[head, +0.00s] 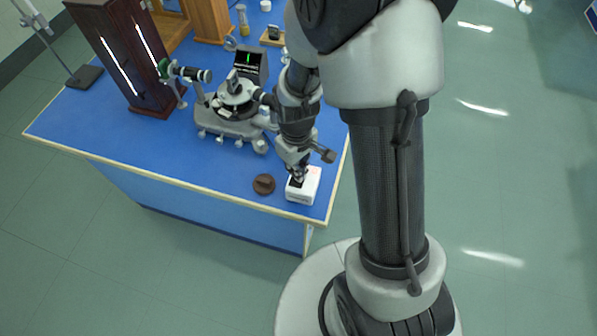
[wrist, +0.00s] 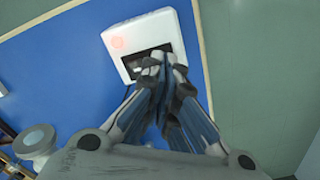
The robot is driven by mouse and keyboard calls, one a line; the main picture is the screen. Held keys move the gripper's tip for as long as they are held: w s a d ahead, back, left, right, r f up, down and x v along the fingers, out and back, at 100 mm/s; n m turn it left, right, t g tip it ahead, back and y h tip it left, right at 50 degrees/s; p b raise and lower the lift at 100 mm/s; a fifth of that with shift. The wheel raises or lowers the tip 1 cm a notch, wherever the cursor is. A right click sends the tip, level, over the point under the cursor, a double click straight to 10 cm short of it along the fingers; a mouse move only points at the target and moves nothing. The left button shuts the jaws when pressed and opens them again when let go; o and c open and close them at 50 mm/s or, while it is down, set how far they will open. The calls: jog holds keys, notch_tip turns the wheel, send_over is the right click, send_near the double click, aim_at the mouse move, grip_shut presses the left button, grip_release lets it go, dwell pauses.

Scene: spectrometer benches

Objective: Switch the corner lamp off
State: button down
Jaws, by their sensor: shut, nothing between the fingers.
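A white box (head: 305,190) with a dark panel on its top sits at the near right corner of the blue bench. In the wrist view the white box (wrist: 148,32) shows a pale red round mark and a dark recessed switch panel (wrist: 137,66). My gripper (head: 298,177) points down over this panel. In the wrist view my gripper (wrist: 163,66) is shut and empty, its fingertips at the panel's edge. I cannot tell whether they touch it. The fingers hide part of the panel, so the switch position is unclear. I cannot make out a lamp for certain.
A brown round knob-like object (head: 263,184) lies just left of the box. A grey spectrometer (head: 234,105) stands mid-bench. A dark wooden cabinet (head: 118,55) with two bright vertical strips stands at the left. The bench front (head: 165,160) is mostly clear.

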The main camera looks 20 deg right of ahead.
jog(key=shift+f+b, duration=0.85)
jog(key=shift+f, duration=0.3)
dwell(0.4)
jog(key=shift+r+p, duration=2.85)
jog(key=shift+r, duration=0.7)
jog(key=shift+r, duration=0.25)
jog(key=s+r+m+t, duration=0.2)
jog(key=s+r, duration=0.5)
jog(key=r, duration=0.5)
jog(key=s+r+m+t, duration=0.2)
jog(key=s+r, duration=0.6)
jog(key=r, duration=0.3)
jog(key=shift+r+m+t+b, duration=0.3)
jog(key=shift+r+m+b, duration=0.05)
jog(key=shift+r+m, duration=0.05)
